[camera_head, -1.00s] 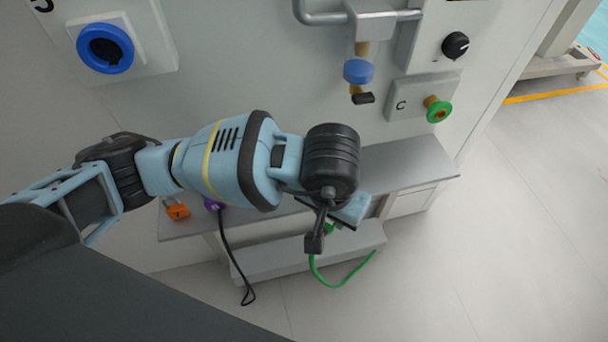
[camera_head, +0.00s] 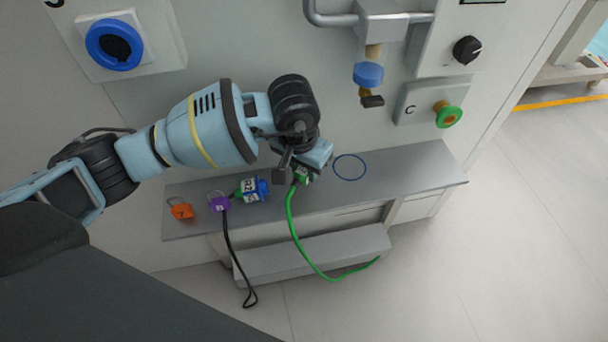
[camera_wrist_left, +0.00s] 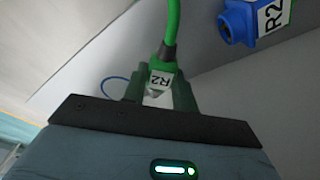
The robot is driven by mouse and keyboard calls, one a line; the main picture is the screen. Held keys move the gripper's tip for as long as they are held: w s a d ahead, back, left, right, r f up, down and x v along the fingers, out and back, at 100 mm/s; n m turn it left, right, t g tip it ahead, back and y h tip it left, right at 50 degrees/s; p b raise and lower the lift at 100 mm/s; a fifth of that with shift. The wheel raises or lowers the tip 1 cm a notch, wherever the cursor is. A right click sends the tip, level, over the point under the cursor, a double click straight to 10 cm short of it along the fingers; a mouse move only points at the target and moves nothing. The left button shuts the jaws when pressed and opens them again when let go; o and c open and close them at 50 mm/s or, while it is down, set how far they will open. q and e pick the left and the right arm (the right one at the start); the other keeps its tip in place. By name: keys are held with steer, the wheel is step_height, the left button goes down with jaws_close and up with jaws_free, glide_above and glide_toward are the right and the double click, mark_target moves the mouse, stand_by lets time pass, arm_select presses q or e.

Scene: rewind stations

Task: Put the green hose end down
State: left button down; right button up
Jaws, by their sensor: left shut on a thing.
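The green hose end (camera_head: 302,175) is held at the tip of my left gripper (camera_head: 300,168), just above the grey shelf (camera_head: 400,170) as far as I can tell. In the left wrist view the hose end (camera_wrist_left: 160,82) carries a white R2 label and sits between the fingers of my left gripper (camera_wrist_left: 160,95), which is shut on it. The green hose (camera_head: 304,247) hangs over the shelf's front edge to the lower step. A blue ring mark (camera_head: 350,167) lies on the shelf to the right of the gripper. My right gripper is not in view.
A blue labelled connector (camera_head: 254,189), also in the left wrist view (camera_wrist_left: 236,22), lies on the shelf left of the gripper. A purple padlock (camera_head: 219,203) and an orange padlock (camera_head: 181,210) lie farther left. A blue-collared valve (camera_head: 368,75) projects above. The shelf's right part is clear.

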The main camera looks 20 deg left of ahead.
mark_target(303, 171)
arm_select(q)
steer(key=shift+f, duration=1.45)
steer(key=shift+f, duration=0.2)
steer(key=c, duration=1.1)
jaws_free()
steer(key=shift+r, duration=0.3)
steer(key=r, duration=0.4)
steer(key=s+r, duration=0.1)
steer(key=r, duration=0.2)
steer(key=shift+s+r+p, duration=0.1)
steer(key=shift+p, duration=0.3)
